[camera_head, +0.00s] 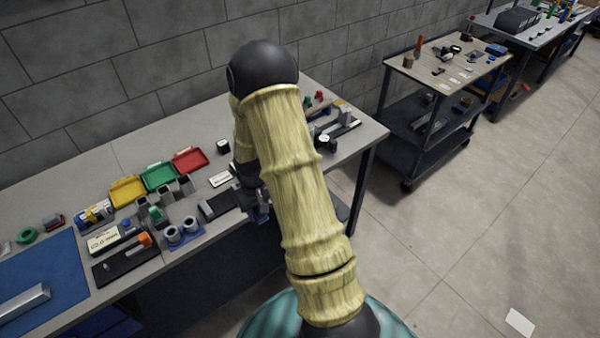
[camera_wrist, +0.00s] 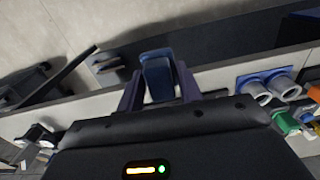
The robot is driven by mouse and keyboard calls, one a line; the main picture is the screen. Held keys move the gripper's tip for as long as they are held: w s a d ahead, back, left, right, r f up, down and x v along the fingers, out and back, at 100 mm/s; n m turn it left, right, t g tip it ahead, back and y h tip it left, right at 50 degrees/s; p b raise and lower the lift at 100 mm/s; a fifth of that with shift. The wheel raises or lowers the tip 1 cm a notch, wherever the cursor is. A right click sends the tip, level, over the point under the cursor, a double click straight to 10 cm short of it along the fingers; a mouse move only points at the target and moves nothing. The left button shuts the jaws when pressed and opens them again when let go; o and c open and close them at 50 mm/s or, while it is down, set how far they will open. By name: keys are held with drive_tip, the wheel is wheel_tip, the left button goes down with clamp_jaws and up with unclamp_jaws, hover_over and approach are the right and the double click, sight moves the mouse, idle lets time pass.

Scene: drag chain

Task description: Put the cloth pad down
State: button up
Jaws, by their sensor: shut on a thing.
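My gripper (camera_wrist: 158,88) is shut on a dark blue pad (camera_wrist: 157,68), which I take to be the cloth pad. In the head view my gripper (camera_head: 258,207) is mostly hidden behind my arm, near the front edge of the workbench (camera_head: 190,262). The pad cannot be clearly made out there. From these views I cannot tell whether the pad touches anything beneath it.
Left of my gripper are a dark block (camera_head: 217,205) and a blue holder (camera_head: 183,238) with two grey cylinders. Yellow (camera_head: 127,191), green (camera_head: 160,177) and red (camera_head: 190,161) trays stand behind. A blue mat (camera_head: 45,270) lies far left. A cart (camera_head: 440,75) stands right.

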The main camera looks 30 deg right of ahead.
drive_tip(key=a+f, duration=0.7)
drive_tip(key=shift+w+f, duration=0.2)
drive_tip(key=shift+s, duration=0.1)
